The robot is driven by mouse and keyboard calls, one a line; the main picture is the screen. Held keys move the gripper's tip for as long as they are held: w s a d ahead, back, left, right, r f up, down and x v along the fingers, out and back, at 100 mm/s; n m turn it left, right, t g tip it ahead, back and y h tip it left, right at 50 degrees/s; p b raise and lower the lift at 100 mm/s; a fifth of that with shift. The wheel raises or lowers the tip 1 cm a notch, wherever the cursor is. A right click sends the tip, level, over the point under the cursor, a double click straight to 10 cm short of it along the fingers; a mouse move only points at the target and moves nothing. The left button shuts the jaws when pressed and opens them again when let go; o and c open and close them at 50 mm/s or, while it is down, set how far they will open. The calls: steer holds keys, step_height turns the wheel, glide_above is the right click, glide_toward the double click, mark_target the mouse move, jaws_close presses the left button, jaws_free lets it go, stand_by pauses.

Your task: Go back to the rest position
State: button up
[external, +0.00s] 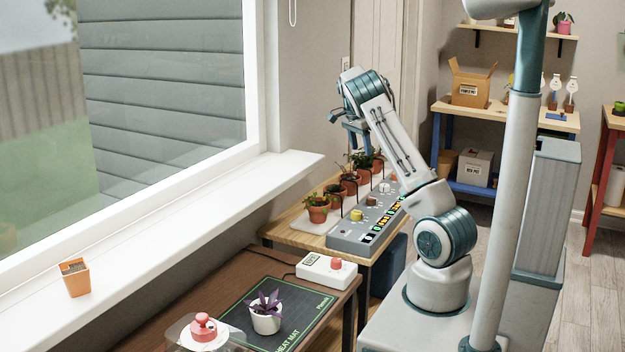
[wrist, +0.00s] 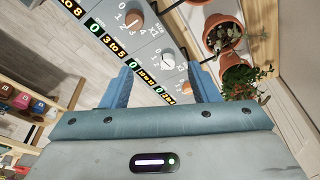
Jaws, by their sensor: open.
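My gripper (external: 357,134) is raised above the back part of the wooden bench in the external view, over the row of potted plants. In the wrist view my gripper (wrist: 158,88) shows two blue fingers spread apart with nothing between them. Behind the fingers lies a grey control box (wrist: 155,50) with knobs and number displays. The same control box (external: 345,236) stands on the bench in the external view. Terracotta pots with plants (wrist: 222,33) lie to the right of the fingers in the wrist view. The gripper appears clear of the pots and box.
A row of potted plants (external: 318,208) stands along the control box. In front, a heat mat (external: 300,318) holds a purple plant in a white pot (external: 265,318), beside a white controller (external: 327,268). A small orange pot (external: 75,278) stands on the windowsill (external: 180,215).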

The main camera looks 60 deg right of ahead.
steer(key=s+a+r+n+t+y, duration=0.1)
steer(key=a+r+n+t, duration=0.35)
steer(key=a, duration=1.05)
steer(key=s+a+r+n+g+y, duration=0.1)
steer(key=s+a+r+n+y, duration=0.1)
steer(key=a+n, duration=0.95)
steer(key=s+a+f+n, duration=0.1)
steer(key=s+a+n, duration=0.2)
steer(key=s+a, duration=0.4)
steer(key=s+a+f+n, duration=0.2)
steer(key=s+a+n, duration=0.2)
steer(key=a, duration=0.9)
steer(key=s, duration=0.3)
steer(key=shift+a+t+h, duration=0.3)
steer(key=shift+a+t, duration=0.05)
steer(key=s+b+x, duration=0.2)
steer(key=b+x, duration=0.7)
steer(key=x, duration=0.1)
steer(key=shift+s+f+n+g, duration=0.25)
steer(key=shift+f+n+g, duration=0.05)
steer(key=shift+f+g, duration=0.15)
steer(key=shift+a, duration=0.1)
